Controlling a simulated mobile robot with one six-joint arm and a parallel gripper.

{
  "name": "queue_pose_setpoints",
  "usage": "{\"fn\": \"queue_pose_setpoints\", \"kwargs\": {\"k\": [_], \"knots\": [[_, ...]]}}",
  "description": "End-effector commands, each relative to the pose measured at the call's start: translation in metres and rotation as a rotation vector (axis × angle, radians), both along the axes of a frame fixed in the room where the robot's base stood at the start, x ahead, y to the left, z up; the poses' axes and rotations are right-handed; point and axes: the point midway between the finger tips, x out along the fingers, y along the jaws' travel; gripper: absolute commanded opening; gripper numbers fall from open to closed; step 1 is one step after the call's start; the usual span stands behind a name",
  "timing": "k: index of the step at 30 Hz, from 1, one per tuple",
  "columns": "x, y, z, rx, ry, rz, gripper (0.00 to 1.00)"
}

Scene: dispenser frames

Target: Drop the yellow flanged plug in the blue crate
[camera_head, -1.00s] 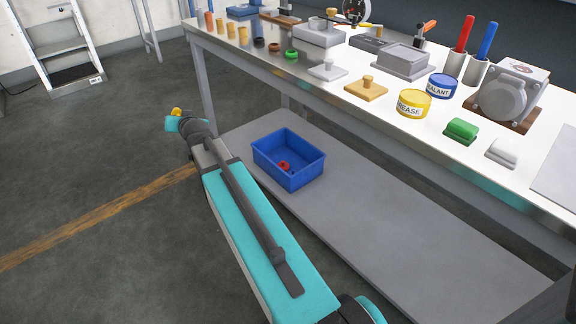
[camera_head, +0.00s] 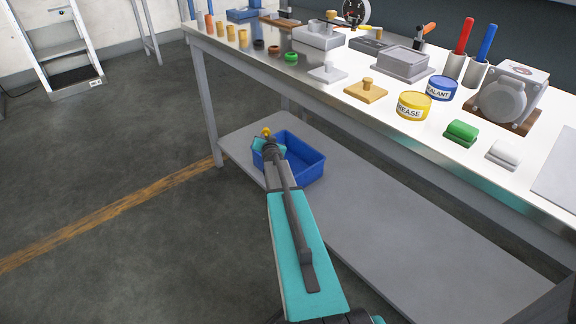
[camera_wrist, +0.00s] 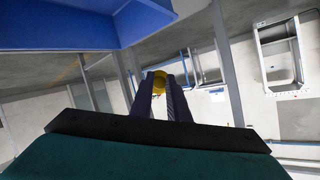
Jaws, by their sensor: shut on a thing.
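The blue crate (camera_head: 308,172) sits on the grey lower shelf under the bench. My gripper (camera_head: 267,143) is at the crate's left side in the head view and overlaps its left and back rim. It is shut on the yellow flanged plug (camera_head: 266,132), whose yellow end shows at the fingertips. In the wrist view the plug (camera_wrist: 160,78) sticks out between the two dark fingers, and the crate's blue wall (camera_wrist: 60,25) fills the upper left. I cannot tell whether the plug is directly over the crate's opening.
The steel bench top (camera_head: 330,95) above the shelf holds several plugs, tins and blocks. A bench leg (camera_head: 205,105) stands left of the crate. The grey shelf (camera_head: 400,235) is clear to the right. A stepladder (camera_head: 65,50) stands at the back left.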

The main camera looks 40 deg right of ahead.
Motion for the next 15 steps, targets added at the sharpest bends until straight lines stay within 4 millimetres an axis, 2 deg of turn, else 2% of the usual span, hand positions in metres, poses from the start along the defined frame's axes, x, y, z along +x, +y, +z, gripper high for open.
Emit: {"fn": "queue_pose_setpoints", "kwargs": {"k": [1,6,10,15], "knots": [[-0.008,-0.016,-0.012,0.001,0.001,-0.022,0.00],[-0.032,-0.050,-0.039,0.001,0.001,-0.077,0.00],[-0.048,-0.069,-0.055,0.001,0.000,-0.108,0.00],[-0.057,-0.079,-0.064,0.002,-0.002,-0.125,0.00]]}}
